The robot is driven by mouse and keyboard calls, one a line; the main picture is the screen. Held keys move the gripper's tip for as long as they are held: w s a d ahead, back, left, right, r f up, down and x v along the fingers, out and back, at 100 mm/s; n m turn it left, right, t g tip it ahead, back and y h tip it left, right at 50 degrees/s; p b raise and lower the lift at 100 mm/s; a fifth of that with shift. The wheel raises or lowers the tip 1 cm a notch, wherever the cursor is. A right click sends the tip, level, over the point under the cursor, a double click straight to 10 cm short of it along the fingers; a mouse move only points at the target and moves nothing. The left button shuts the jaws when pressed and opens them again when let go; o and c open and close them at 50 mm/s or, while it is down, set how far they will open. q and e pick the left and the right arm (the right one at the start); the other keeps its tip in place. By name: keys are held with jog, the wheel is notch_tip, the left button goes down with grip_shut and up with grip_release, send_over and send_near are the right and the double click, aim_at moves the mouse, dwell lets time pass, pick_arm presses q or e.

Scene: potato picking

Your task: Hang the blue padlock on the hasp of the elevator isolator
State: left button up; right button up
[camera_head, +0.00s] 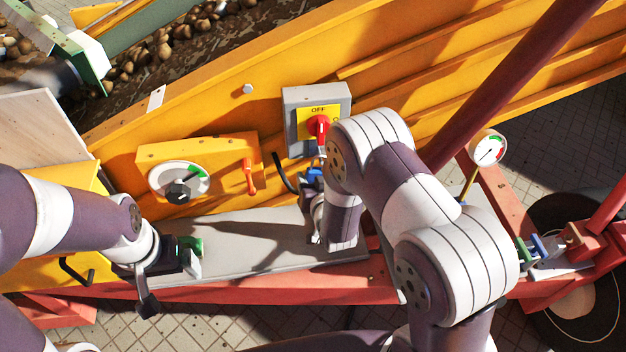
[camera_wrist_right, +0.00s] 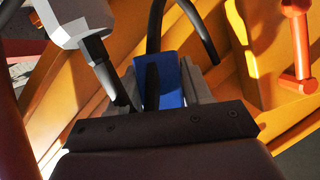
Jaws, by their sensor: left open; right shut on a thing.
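The elevator isolator (camera_head: 290,122) is a grey box with a yellow face, marked OFF, and a red handle (camera_head: 318,127). The hasp is not clearly visible. My right gripper (camera_head: 313,178) is just below the isolator and shut on the blue padlock (camera_head: 314,173), largely covered by my arm. In the right wrist view the blue padlock (camera_wrist_right: 172,82) sits between the grey fingers. My left gripper (camera_head: 182,256) is open at the left end of the grey shelf, by a small green thing (camera_head: 190,245).
A yellow panel with a dial (camera_head: 178,183) and an orange lever (camera_head: 250,176) is left of the isolator. A black curved handle (camera_head: 282,172) is close to my right gripper. A pressure gauge (camera_head: 488,148) stands at right. The middle of the grey shelf (camera_head: 250,235) is clear.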

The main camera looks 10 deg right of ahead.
jog(key=o, duration=1.2)
